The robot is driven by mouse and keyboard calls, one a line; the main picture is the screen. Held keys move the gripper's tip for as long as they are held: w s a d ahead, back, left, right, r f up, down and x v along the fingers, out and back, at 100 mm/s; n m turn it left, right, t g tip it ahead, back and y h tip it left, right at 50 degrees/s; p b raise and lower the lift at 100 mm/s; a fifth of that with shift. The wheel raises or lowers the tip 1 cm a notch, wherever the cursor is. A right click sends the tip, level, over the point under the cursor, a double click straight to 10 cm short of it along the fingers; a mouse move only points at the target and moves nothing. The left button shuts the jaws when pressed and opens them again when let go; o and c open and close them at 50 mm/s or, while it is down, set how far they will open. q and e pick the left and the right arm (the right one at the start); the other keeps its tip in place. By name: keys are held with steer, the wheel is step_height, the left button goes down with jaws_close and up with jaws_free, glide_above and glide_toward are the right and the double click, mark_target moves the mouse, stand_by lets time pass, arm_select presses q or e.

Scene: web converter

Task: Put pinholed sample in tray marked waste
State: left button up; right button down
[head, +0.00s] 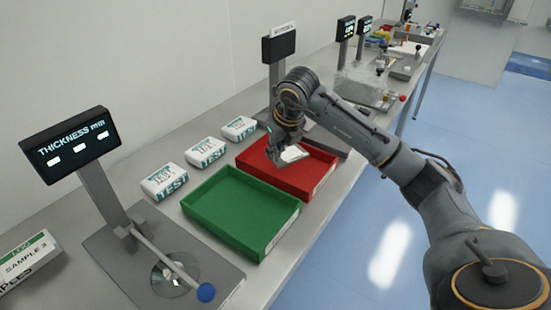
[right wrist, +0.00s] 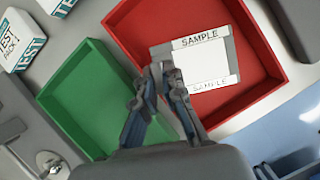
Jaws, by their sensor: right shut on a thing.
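My right gripper (head: 277,148) is over the red tray (head: 322,173). It is shut on a white sample (head: 294,154), which is held above the tray's floor. In the right wrist view the sample (right wrist: 205,64) is a white square with a grey border and the word SAMPLE on two edges. No pinhole can be made out. A label on the red tray's front wall is too small to read. My left gripper is not in view.
An empty green tray (head: 279,236) stands next to the red tray. Several white TEST packs (head: 205,151) lie behind the trays. A thickness gauge (head: 70,145) stands at left, and a box marked SAMPLE 3 (head: 28,257) is beside it. More instruments stand farther along the bench.

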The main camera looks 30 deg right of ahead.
steer(key=shift+w+d+f, duration=0.3)
steer(key=shift+w+f, duration=0.15)
steer(key=shift+f, duration=0.2)
steer(key=shift+s+d+p+x, duration=0.1)
steer(key=shift+s+p+x, duration=0.1)
steer(key=shift+x, duration=0.45)
steer(key=shift+s+d+p+x, duration=0.1)
steer(key=shift+p+x, duration=0.15)
steer(key=shift+x, duration=0.4)
steer(key=shift+s+d+p+x, duration=0.1)
steer(key=shift+p+x, duration=0.1)
steer(key=shift+x, duration=0.5)
steer(key=shift+f, duration=0.25)
steer(key=c, duration=1.5)
jaws_free()
steer(key=shift+o, duration=0.2)
steer(key=shift+r, duration=0.1)
steer(key=b+v, duration=0.1)
steer(key=v, duration=1.1)
steer(key=shift+s+a, duration=0.1)
